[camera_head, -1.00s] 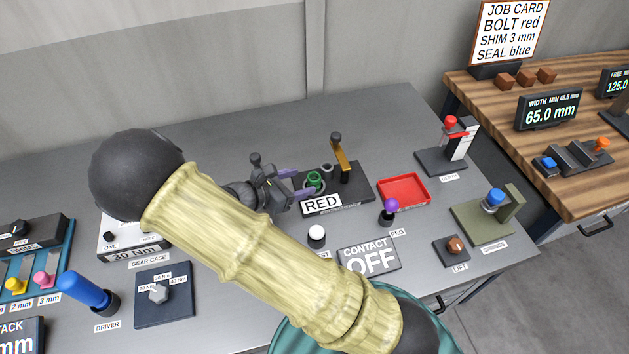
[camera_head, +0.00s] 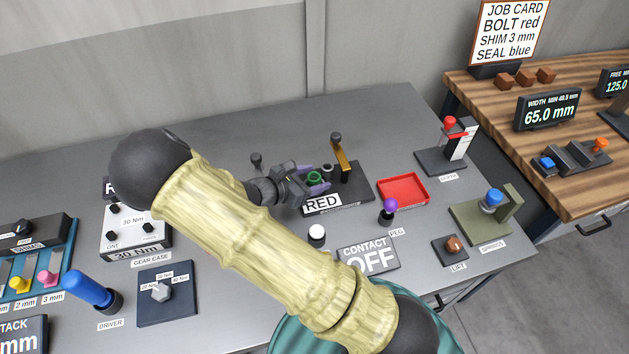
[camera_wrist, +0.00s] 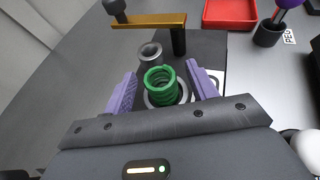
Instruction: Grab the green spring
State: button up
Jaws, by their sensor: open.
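The green spring (camera_head: 314,178) stands upright in a grey ring-shaped seat on the dark fixture plate marked RED (camera_head: 345,199). In the wrist view the green spring (camera_wrist: 161,84) is between the two purple fingers of my gripper (camera_wrist: 162,92). The fingers are apart, with a visible gap on each side of the spring. In the head view my gripper (camera_head: 315,179) reaches in from the left, one finger on the far side of the spring and one on the near side.
A grey hollow cylinder (camera_wrist: 151,54) stands just behind the spring. A brass arm on a dark post (camera_head: 340,155) rises close by. A red tray (camera_head: 403,190) and a purple-knobbed peg (camera_head: 389,208) lie to the right. A white-topped button (camera_head: 317,234) is in front.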

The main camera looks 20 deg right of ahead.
aim_at(312, 177)
jog(key=shift+c, duration=0.3)
jog(key=c, duration=1.1)
jog(key=shift+o, duration=0.2)
notch_tip(312, 177, up, 9)
jog(key=shift+w+f, duration=0.1)
jog(key=shift+f, duration=0.05)
jog(key=shift+s+r, duration=0.2)
jog(key=shift+r, duration=0.5)
